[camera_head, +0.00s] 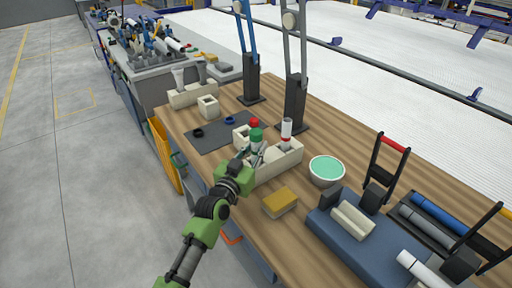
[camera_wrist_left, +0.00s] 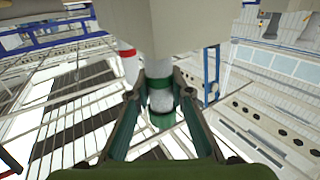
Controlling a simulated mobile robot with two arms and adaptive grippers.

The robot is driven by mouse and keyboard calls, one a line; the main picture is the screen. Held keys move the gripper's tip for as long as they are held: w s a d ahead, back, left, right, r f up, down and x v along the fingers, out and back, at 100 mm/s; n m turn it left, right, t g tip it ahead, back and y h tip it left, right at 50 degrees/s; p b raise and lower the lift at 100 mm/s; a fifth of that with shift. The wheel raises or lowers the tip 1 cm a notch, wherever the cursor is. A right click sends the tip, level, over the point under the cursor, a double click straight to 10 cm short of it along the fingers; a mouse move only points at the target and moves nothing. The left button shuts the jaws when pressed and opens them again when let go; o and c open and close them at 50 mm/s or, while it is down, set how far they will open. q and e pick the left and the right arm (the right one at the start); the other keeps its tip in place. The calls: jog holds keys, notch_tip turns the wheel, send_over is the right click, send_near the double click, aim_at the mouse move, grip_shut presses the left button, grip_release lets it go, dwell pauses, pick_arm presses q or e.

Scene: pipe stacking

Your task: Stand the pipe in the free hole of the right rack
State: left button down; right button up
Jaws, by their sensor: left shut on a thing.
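My left gripper (camera_head: 254,152) is shut on a white pipe with a green top end (camera_head: 257,135). The pipe is roughly upright at the left end of the right rack (camera_head: 262,172), a long beige block. In the left wrist view, my fingers (camera_wrist_left: 160,92) close around the pipe (camera_wrist_left: 160,72) near its green band. A beige block (camera_wrist_left: 215,22) is close by there. Whether the pipe's lower end is inside a hole is hidden. My right gripper is not in view.
A red-topped piece (camera_head: 254,122) shows just behind the held pipe, by a small beige block (camera_head: 239,133). A bowl (camera_head: 326,170), a yellow-topped block (camera_head: 279,202) and a blue case (camera_head: 350,235) are to the right. A dark mat (camera_head: 205,143) lies left.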

pick_arm(q)
jog(key=shift+f, duration=0.1)
jog(key=c, duration=1.8)
grip_release()
jog(key=shift+o, duration=0.2)
jog(key=v, duration=1.2)
jog(key=shift+s+f, duration=0.1)
